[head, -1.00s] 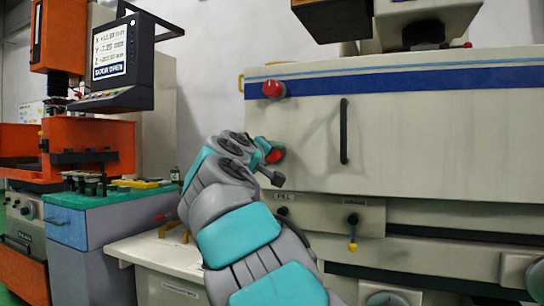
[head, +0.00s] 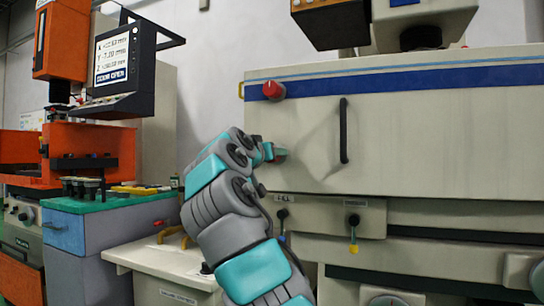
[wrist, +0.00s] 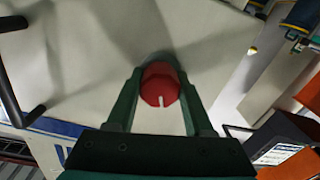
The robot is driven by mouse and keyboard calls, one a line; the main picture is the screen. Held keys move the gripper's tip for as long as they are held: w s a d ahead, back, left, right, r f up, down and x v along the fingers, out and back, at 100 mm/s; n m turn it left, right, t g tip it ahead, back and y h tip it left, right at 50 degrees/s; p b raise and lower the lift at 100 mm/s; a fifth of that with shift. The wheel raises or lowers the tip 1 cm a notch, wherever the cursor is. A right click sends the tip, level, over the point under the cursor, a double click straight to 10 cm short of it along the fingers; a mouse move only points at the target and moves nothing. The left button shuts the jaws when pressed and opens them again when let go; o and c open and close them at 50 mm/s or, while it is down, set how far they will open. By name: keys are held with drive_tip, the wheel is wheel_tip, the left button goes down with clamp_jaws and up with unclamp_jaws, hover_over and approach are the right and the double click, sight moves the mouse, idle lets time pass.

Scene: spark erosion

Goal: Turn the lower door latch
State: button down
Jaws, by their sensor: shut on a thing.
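The lower door latch is a round red knob (wrist: 159,88) with a white line on its face, on the left part of the cream tank door (head: 420,140). In the wrist view it sits between the two green fingers of my gripper (wrist: 161,100), which is shut on it. The white line points toward the gripper body in that view. In the head view my gripper (head: 277,154) covers nearly all of the lower latch. The upper door latch (head: 273,90), also a red knob, is above it and clear of my gripper.
A black vertical handle (head: 343,130) stands on the door right of the latches. Below are a blue-tipped valve (head: 282,214) and a yellow-tipped valve (head: 353,221). An orange machine with a screen (head: 112,58) and a blue cabinet (head: 80,225) stand at left.

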drive_tip(key=shift+w+m, duration=0.1)
drive_tip(key=shift+m, duration=1.9)
drive_tip(key=shift+c, duration=1.4)
unclamp_jaws()
drive_tip(key=b+v, duration=0.1)
drive_tip(key=v, duration=0.7)
drive_tip(key=shift+w, duration=0.1)
